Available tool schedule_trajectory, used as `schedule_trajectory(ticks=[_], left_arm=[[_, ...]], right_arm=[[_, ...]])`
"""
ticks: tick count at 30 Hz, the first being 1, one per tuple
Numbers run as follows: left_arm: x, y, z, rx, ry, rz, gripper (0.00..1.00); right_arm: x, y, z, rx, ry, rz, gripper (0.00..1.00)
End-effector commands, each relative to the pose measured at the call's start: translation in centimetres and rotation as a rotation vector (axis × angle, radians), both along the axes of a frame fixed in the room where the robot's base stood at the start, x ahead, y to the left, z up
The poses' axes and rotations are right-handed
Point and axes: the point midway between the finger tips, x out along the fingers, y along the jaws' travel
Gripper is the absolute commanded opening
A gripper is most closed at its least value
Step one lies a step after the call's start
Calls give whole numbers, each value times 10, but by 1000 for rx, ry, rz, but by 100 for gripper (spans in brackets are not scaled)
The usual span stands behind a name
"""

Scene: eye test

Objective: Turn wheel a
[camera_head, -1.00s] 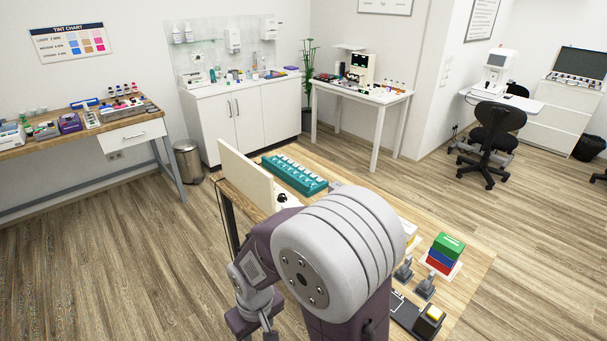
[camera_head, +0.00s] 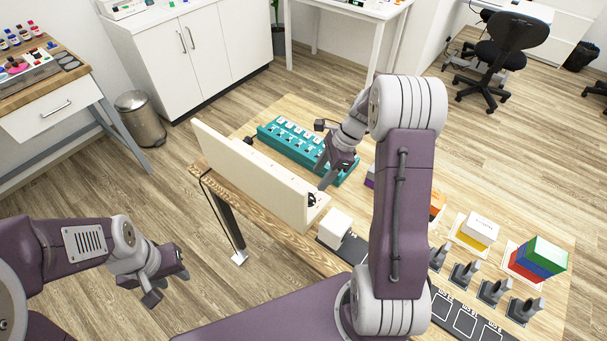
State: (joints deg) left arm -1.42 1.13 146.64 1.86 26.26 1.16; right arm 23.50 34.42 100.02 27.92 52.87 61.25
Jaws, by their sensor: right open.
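I cannot make out wheel a with certainty. A cream upright panel (camera_head: 250,178) stands along the left edge of the wooden table. A small dark round part (camera_head: 312,198) shows at its near end, partly hidden, and I cannot tell whether it is a wheel. My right gripper (camera_head: 325,182) is open, pointing down beside the panel's near end, close to the dark part. I cannot tell whether it touches anything. My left gripper (camera_head: 169,284) hangs over the floor left of the table, apart from everything, its fingers spread and empty.
A teal tray of white-topped pieces (camera_head: 305,147) lies behind the panel. A white block (camera_head: 335,229) stands in front of it. Grey clamp-like stands (camera_head: 464,275) and stacked coloured blocks (camera_head: 540,258) are at the right. A metal bin (camera_head: 140,118) stands on the floor.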

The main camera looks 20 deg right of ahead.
Motion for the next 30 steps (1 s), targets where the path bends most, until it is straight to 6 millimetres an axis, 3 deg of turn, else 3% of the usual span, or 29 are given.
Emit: schedule_trajectory(ticks=[5,12,18,28,30], left_arm=[[-1,0,-1,0,1,0,36],[-1,0,-7,0,1,0,36],[0,0,-9,0,0,0,36],[0,0,-10,0,0,0,36],[0,0,-10,0,0,0,36]], right_arm=[[3,0,-5,10,8,-27,52],[6,19,-50,8,10,-23,52],[8,30,-78,8,7,-22,52],[10,32,-84,5,4,-22,52],[10,32,-84,5,4,-22,35]])
